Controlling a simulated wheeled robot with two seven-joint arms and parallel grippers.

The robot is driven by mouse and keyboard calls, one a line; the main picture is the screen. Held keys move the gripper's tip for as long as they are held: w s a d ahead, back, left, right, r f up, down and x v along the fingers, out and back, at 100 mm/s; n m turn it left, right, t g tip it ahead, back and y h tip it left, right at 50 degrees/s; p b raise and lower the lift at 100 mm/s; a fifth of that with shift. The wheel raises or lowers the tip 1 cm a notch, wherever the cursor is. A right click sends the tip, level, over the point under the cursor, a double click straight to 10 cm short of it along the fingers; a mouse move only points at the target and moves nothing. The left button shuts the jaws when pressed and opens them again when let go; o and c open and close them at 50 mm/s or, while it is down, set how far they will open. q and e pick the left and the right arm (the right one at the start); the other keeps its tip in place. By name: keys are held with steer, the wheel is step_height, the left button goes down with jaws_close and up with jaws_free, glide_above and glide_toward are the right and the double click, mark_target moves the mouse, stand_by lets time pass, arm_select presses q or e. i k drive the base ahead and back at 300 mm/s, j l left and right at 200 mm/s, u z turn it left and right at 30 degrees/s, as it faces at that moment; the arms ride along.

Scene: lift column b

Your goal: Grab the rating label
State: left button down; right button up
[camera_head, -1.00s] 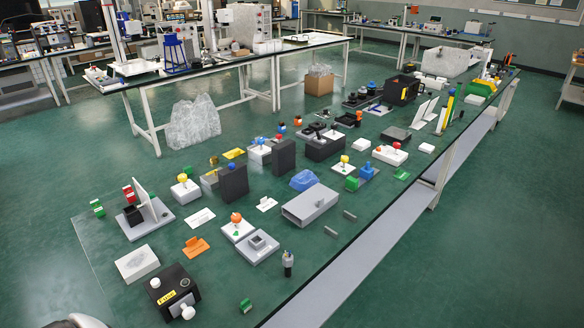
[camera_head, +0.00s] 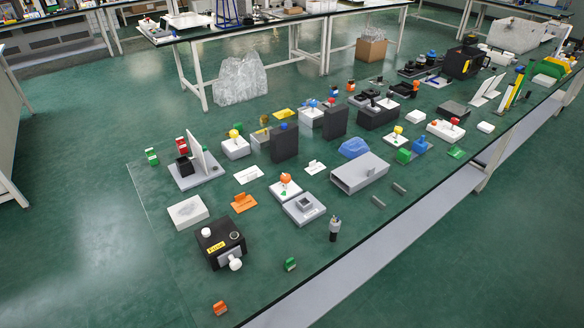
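Two small white label-like plates lie on the green-topped table: one (camera_head: 248,174) left of the middle, the other (camera_head: 315,167) further right, with a small raised part. I cannot tell for sure which is the rating label, as any print is too small to read. A black box (camera_head: 220,244) with a white knob on top carries a yellow label (camera_head: 217,249) that seems to read "Fuse". Neither of my grippers is in view.
An orange holder (camera_head: 243,202), a white block (camera_head: 187,212), a grey socket plate (camera_head: 304,208) and a grey rectangular housing (camera_head: 360,173) crowd around the plates. A dark cylinder (camera_head: 334,229) stands nearer the front edge.

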mark_target(313, 168)
steer(key=i+l, duration=0.2)
steer(key=l, duration=0.15)
steer(key=i+l+u, duration=0.15)
steer(key=l, duration=0.2)
steer(key=i+l, duration=0.2)
steer(key=l, duration=0.15)
steer(key=i+l+u, duration=0.15)
steer(key=l, duration=0.2)
